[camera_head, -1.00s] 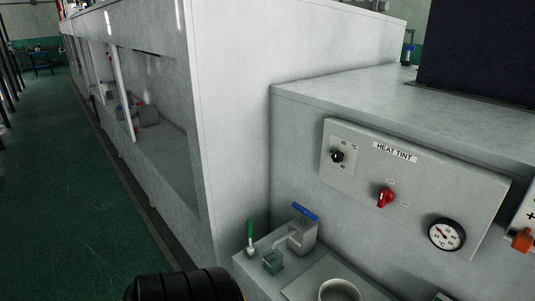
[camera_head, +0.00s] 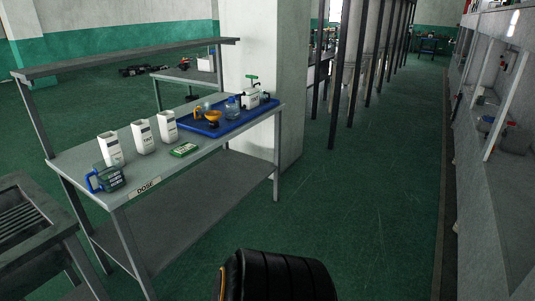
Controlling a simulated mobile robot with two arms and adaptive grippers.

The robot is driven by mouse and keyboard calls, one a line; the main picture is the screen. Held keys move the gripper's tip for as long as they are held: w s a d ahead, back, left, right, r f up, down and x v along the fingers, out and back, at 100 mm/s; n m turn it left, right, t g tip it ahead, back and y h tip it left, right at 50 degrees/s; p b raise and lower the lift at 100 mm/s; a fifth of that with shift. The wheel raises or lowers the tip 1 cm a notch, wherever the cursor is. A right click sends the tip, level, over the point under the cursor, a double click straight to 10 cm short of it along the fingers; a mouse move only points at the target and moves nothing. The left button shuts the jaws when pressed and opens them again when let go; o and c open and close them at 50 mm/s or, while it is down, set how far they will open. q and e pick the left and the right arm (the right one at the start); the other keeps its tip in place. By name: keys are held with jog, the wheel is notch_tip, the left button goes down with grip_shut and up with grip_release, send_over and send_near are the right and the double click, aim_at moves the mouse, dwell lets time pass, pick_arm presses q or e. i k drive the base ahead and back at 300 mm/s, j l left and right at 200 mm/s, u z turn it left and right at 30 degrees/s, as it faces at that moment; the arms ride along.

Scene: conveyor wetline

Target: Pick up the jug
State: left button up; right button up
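A clear jug with a blue handle (camera_head: 110,178) stands at the near left corner of a grey metal table (camera_head: 205,165). Its handle points left, and dark liquid or markings show through its wall. It is the only thing I take for the jug. A black rounded part at the bottom centre looks like a part of my own body. Neither of my grippers shows in this view.
A blue tray (camera_head: 243,121) holds bottles and an orange funnel. A shelf (camera_head: 130,60) hangs above the table's back. Green floor (camera_head: 340,200) is clear at right.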

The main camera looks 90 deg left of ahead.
aim_at(109, 173)
jog(key=u, duration=3.95)
jog(key=k+z, duration=0.2)
jog(key=z, duration=3.95)
jog(key=u, duration=3.7)
